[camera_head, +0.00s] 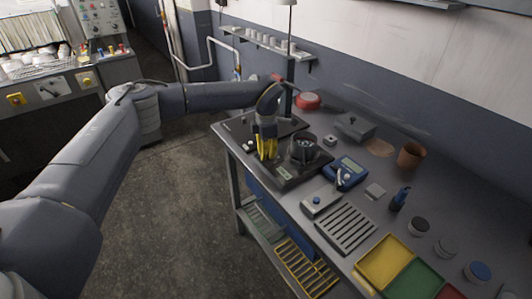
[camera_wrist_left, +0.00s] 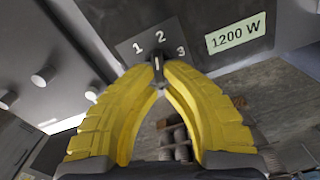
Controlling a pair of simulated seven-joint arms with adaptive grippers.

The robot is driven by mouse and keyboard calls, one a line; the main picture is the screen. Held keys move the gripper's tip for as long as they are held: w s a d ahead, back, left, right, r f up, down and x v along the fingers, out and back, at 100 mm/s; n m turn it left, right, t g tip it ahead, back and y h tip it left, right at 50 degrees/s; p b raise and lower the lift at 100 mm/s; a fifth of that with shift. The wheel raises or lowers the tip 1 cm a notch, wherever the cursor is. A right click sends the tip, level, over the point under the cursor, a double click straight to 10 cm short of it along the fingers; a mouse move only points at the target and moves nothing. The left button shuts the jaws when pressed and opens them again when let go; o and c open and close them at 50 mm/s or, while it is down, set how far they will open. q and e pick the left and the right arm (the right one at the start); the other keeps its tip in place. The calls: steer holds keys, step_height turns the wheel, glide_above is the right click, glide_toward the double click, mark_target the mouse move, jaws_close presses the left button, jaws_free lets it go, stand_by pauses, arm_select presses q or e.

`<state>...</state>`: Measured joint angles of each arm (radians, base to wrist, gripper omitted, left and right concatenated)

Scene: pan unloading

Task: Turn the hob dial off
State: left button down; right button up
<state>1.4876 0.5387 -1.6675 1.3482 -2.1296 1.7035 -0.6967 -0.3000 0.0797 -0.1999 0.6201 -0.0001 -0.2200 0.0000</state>
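The hob (camera_head: 285,182) is a dark unit at the table's near left corner, with a dark pan (camera_head: 303,150) on it. In the left wrist view its dial (camera_wrist_left: 157,66) is a small dark knob with a pale pointer line, ringed by the marks 1, 2 and 3. The pointer line points roughly towards the 2. My left gripper (camera_head: 267,156) reaches down to the hob's front edge. In the wrist view its yellow fingertips (camera_wrist_left: 158,72) close in on both sides of the dial and seem to pinch it. They hide part of the dial. My right gripper is out of view.
A blue meter (camera_head: 345,172), a slotted grille (camera_head: 346,228) and coloured trays (camera_head: 385,262) lie along the table to the right. A red round object (camera_head: 307,101) and a brown pot (camera_head: 411,155) stand farther back. Open floor lies left of the table.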

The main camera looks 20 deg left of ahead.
arm_select(q)
steer(key=n, duration=0.5)
steer(key=shift+s+d+n, duration=0.3)
steer(key=n, duration=0.5)
steer(key=shift+s+d, duration=0.1)
steer(key=shift+d, duration=0.25)
steer(key=n, duration=0.5)
steer(key=shift+d+n, duration=0.35)
steer(key=shift+n, duration=0.05)
steer(key=shift+w+d+n, duration=0.15)
steer(key=shift+n, duration=1.15)
steer(key=shift+w+d+n, duration=0.1)
steer(key=shift+w+n, duration=0.05)
steer(key=shift+n, duration=1.15)
steer(key=c, duration=1.5)
jaws_free()
